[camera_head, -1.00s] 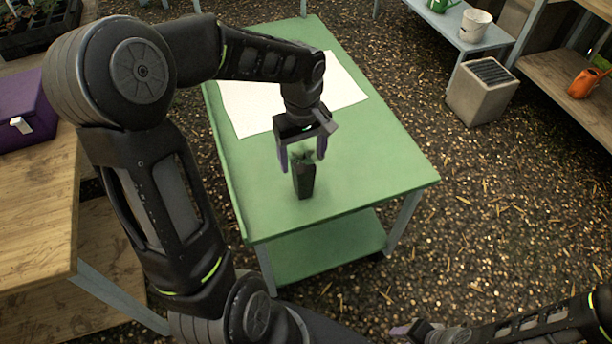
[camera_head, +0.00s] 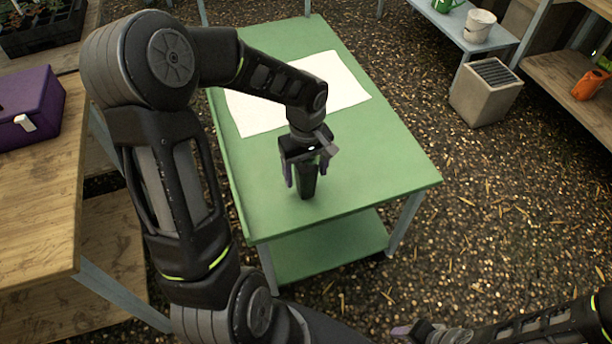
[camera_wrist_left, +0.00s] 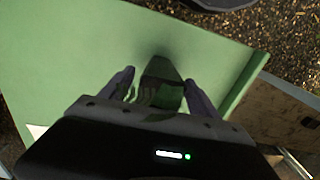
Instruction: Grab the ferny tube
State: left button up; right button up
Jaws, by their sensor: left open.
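The ferny tube is a dark, narrow, square-sided pot (camera_head: 308,184) standing upright on the green table (camera_head: 375,165). My left gripper (camera_head: 305,181) is open and has come down over it, with a finger on each side. In the left wrist view the dark tube (camera_wrist_left: 161,84) stands between the two purple-grey fingertips of the left gripper (camera_wrist_left: 160,82), with a gap visible on both sides. Its leafy top is mostly hidden under the gripper in the head view. My right gripper (camera_head: 412,328) is low at the bottom right, away from the table; its jaws are unclear.
A white sheet (camera_head: 345,75) lies on the far part of the green table. A wooden bench (camera_head: 40,190) with a purple box (camera_head: 30,100) stands at the left. Shelves with a white bucket (camera_head: 479,25) and an orange pot (camera_head: 588,85) are at the right.

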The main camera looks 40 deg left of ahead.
pick_arm(q)
jog(key=shift+f, duration=0.95)
grip_shut()
dwell(0.4)
